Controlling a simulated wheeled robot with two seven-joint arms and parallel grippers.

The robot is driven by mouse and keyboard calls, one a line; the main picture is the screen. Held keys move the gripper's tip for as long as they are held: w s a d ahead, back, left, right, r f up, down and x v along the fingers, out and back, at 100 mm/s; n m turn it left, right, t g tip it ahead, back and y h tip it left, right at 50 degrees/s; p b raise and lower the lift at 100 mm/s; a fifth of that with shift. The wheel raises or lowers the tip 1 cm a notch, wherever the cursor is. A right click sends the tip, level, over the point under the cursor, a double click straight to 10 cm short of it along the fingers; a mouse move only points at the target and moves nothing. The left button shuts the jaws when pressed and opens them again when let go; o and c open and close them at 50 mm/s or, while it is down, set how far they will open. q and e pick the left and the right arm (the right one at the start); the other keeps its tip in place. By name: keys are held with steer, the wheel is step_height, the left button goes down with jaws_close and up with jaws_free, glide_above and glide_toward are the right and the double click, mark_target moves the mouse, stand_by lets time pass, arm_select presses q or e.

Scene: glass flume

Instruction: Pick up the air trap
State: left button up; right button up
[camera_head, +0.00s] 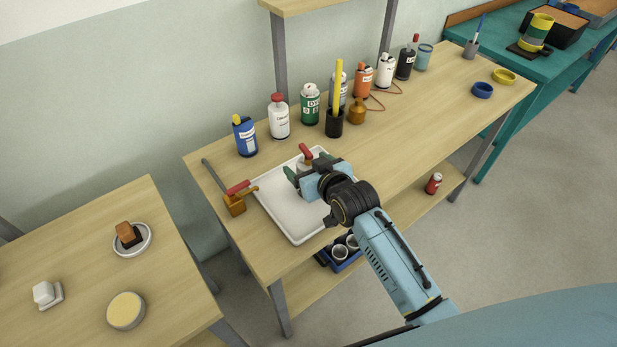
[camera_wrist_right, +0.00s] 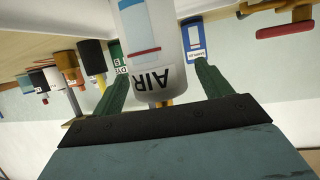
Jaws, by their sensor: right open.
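The air trap (camera_wrist_right: 148,50) is a clear, whitish bottle whose label reads AIR. It appears upside down in the right wrist view, in front of and between the green fingers of my right gripper (camera_wrist_right: 160,72). The fingers are open, and a gap shows beside the bottle. In the head view, my right gripper (camera_head: 307,167) is over the back part of the white tray (camera_head: 285,217). The air trap's body is mostly hidden there by the gripper, with a red top (camera_head: 305,151) showing behind it. My left gripper is out of view.
A brass-coloured tool with a red handle (camera_head: 236,200) lies at the tray's left. A blue bottle (camera_head: 245,137), white bottle (camera_head: 279,117) and green can (camera_head: 311,104) stand behind, beside a black cup (camera_head: 334,123) holding a yellow rod. The tray's front is bare.

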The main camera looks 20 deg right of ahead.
steer(key=c, duration=1.2)
